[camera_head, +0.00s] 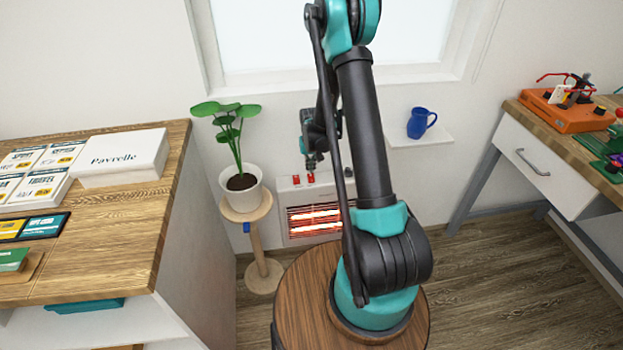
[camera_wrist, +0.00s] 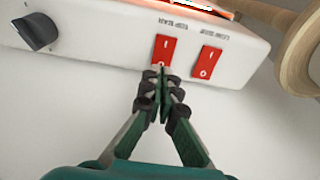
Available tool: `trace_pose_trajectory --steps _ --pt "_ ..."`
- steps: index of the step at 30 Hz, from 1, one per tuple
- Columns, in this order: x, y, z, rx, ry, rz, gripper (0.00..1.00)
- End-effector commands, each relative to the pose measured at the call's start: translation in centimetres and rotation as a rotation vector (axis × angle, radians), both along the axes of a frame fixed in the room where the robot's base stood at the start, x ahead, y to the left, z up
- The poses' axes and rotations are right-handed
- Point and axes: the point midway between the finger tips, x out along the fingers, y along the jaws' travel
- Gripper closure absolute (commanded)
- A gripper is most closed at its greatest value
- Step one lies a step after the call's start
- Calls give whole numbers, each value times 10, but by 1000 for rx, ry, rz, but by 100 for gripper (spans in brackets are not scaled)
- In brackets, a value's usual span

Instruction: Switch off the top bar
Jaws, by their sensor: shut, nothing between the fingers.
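The white heater (camera_head: 287,196) hangs low on the wall with two glowing orange bars (camera_head: 314,218), both lit. In the wrist view its top shows two red rocker switches with upside-down labels. The "TOP BAR" switch (camera_wrist: 166,49) is left and the other switch (camera_wrist: 207,62), whose label seems to read "LOW BAR", is right. My gripper (camera_wrist: 161,69) is shut and empty, with its fingertips at the "O" end of the top bar switch; I cannot tell whether they touch it. In the head view my gripper (camera_head: 311,169) points down over the switches.
A dark knob (camera_wrist: 36,32) sits left of the switches in the wrist view. A potted plant (camera_head: 240,184) on a wooden stand (camera_head: 262,273) is close left of the heater. A blue jug (camera_head: 420,123) stands on a wall shelf (camera_head: 432,138) to the right.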

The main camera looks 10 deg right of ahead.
Motion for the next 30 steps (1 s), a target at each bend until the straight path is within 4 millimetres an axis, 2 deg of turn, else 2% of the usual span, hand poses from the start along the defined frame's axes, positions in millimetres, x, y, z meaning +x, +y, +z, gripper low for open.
trace_pose_trajectory --steps 30 --pt "0 0 -14 0 0 0 100"
